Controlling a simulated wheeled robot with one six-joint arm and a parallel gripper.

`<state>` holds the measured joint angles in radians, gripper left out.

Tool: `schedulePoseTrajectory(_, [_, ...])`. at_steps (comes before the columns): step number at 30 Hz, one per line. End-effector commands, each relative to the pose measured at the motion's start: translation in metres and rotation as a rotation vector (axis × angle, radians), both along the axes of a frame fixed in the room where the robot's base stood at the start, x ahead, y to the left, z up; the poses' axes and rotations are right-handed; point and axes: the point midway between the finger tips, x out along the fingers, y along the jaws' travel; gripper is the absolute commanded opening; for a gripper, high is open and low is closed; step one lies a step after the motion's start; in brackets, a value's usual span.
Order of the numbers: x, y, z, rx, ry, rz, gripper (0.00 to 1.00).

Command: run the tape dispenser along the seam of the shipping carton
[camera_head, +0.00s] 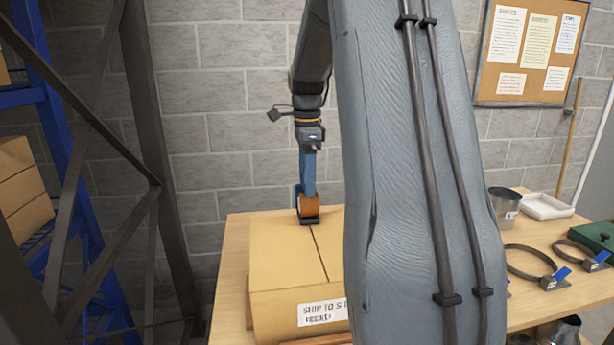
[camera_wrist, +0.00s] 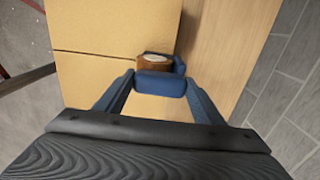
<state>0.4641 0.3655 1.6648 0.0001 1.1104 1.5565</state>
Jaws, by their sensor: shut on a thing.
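The shipping carton (camera_head: 285,255) is a closed tan box on the wooden table, with a label on its near side. Its top seam (camera_head: 319,248) shows as a dark line running away from the camera, partly hidden by my arm. My gripper (camera_head: 308,186) points down over the carton's far end and is shut on the tape dispenser (camera_head: 308,208), which has a brown-orange roll. The roll is by the carton's edge, near the seam's end. I cannot tell whether it touches the carton.
The table (camera_head: 240,237) carries a metal cylinder (camera_head: 504,205), a white tray (camera_head: 545,206), ring clamps (camera_head: 530,262) and a green case (camera_head: 595,235) at right. A blue rack (camera_head: 62,150) with boxes stands at left. A block wall is close behind the table.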

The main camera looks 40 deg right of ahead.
Motion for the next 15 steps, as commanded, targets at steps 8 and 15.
schedulePoseTrajectory(8, [-0.015, 0.008, 0.0, 0.0, 0.001, 0.0, 0.4])
schedulePoseTrajectory(15, [-0.02, 0.01, 0.0, 0.0, 0.0, 0.0, 0.4])
